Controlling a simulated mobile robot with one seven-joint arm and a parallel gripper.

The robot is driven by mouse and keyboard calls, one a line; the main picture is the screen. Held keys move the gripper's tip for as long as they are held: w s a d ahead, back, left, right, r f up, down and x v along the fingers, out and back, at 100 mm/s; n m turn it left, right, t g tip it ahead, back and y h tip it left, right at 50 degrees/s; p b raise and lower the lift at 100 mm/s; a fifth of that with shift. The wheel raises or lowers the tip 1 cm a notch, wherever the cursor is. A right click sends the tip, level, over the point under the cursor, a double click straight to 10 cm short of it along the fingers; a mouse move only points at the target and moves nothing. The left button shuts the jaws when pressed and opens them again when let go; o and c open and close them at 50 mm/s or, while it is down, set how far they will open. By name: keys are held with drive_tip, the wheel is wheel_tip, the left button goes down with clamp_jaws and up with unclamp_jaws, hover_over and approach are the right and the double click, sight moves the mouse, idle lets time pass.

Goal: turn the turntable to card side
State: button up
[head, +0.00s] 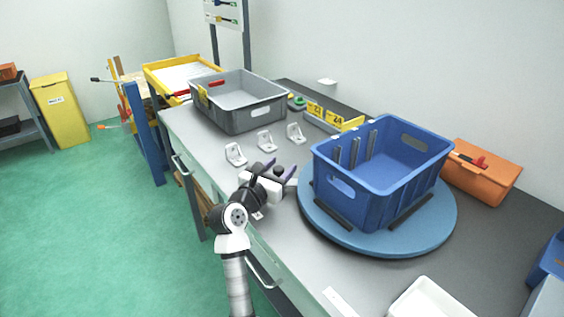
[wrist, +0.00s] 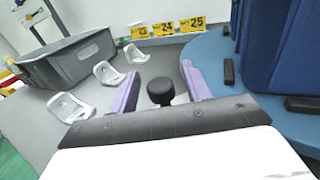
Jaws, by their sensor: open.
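The turntable (head: 430,232) is a round blue disc on the grey bench; its edge also shows in the wrist view (wrist: 206,50). A blue crate (head: 385,188) stands on it between dark strips, with several grey upright pieces along its left inside. My gripper (head: 282,167) is at the turntable's left edge, over the bench. In the wrist view its purple fingers (wrist: 161,72) are open, one on each side of a black round knob (wrist: 160,92), apparently without touching it. How the knob joins the turntable is hidden. I see no card on the visible crate sides.
A grey crate (head: 238,108) stands at the far left of the bench, with several white castings (head: 265,141) before it. Yellow number cards (head: 336,118) stand behind the turntable. An orange bin (head: 482,175) is at the right and a white tray (head: 428,300) in front.

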drive_tip(key=shift+x, duration=0.8)
drive_tip(key=shift+c, duration=0.5)
clamp_jaws()
